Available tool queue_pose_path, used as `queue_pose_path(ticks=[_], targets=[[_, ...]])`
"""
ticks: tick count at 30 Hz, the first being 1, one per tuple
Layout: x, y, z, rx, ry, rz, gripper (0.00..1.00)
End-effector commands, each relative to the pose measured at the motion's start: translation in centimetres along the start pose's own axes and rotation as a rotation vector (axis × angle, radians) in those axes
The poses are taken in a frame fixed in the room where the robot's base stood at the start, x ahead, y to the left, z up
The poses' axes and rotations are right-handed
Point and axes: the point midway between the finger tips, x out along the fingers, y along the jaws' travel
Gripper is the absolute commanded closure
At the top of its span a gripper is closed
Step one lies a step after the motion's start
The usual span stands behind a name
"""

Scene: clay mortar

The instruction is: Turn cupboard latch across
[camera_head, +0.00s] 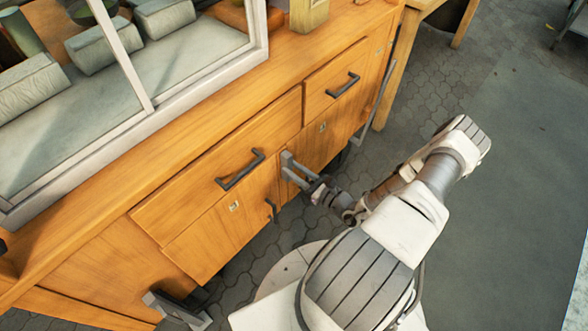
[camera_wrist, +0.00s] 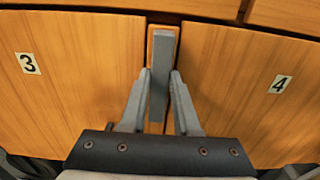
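The latch (camera_wrist: 159,82) is a grey flat bar on a narrow wooden post (camera_wrist: 163,33) between two cupboard doors. It stands upright, nearly vertical, in the wrist view. The left door (camera_wrist: 84,70) bears the number 3 and the right door (camera_wrist: 240,90) the number 4; both are closed. My gripper (camera_wrist: 160,74) has one grey finger on each side of the latch, with the fingertips close against its edges, seemingly closed on it. In the head view my gripper (camera_head: 289,168) is at the cupboard front, where the fingers and latch are hard to tell apart.
Drawers with dark handles (camera_head: 240,169) (camera_head: 343,85) sit above the doors. A dark door handle (camera_head: 271,210) is just left of my gripper. A glazed case (camera_head: 150,90) stands on the cupboard top. The paved floor (camera_head: 490,180) to the right is open.

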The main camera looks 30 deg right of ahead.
Motion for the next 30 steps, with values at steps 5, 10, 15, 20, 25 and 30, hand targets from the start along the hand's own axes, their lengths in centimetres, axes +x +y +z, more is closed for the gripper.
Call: queue_pose_path(ticks=[5,10,15,20,25,30], targets=[[-0.02,0.05,-0.01,0.0,0.0,0.001,1.0],[-0.03,0.05,-0.01,0.003,0.0,0.001,1.0],[-0.03,0.02,0.0,0.03,0.0,0.001,1.0],[-0.03,-0.08,0.0,0.101,0.0,0.001,1.0],[-0.02,-0.26,-0.02,0.226,0.0,0.001,1.0],[-0.02,-0.47,-0.11,0.384,0.0,0.001,1.0]])
